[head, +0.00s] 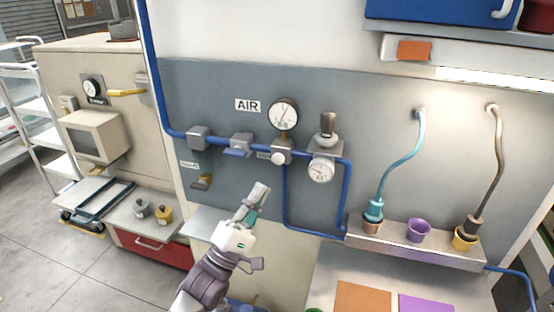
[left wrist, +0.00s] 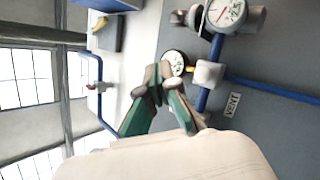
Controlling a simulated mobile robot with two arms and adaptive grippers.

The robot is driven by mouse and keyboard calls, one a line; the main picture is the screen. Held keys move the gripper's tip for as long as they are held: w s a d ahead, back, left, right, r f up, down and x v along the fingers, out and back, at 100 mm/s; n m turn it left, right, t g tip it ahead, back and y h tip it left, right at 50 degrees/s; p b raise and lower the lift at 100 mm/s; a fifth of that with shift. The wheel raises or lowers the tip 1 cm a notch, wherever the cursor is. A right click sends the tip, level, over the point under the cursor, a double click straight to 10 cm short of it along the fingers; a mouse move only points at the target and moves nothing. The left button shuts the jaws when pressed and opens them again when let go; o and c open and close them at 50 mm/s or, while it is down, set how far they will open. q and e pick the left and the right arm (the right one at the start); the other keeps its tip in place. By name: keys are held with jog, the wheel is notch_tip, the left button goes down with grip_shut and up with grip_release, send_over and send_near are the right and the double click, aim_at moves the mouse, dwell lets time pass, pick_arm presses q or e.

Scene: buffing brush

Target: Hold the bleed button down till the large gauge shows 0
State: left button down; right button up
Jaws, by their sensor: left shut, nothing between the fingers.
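The large gauge (head: 284,113), white-faced with a black rim, stands on a brass stem above a grey block on the blue pipe. Its needle is too small to read surely. A round white button (head: 278,158) sits on the front of that block, beside a small label. In the left wrist view the large gauge (left wrist: 174,62) is partly behind my fingertips, and the block (left wrist: 208,74) is near a VENT label (left wrist: 232,105). My left gripper (head: 259,192) is shut and empty, below and left of the button in the head view, apart from it. My right gripper is not in view.
A regulator with a smaller gauge (head: 320,170) is right of the button. Two hoses hang above a shelf (head: 415,246) with coloured cups. A blue pipe (head: 285,200) runs down the panel beside my gripper.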

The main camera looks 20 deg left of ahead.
aim_at(279, 158)
pick_arm(q)
jog(key=shift+r, duration=0.15)
jog(key=w+b, duration=0.3)
jog(key=w, duration=0.5)
jog(key=shift+w+d+b, duration=0.15)
jog(key=shift+w+b, duration=0.25)
dwell(1.4)
jog(key=shift+w, duration=0.4)
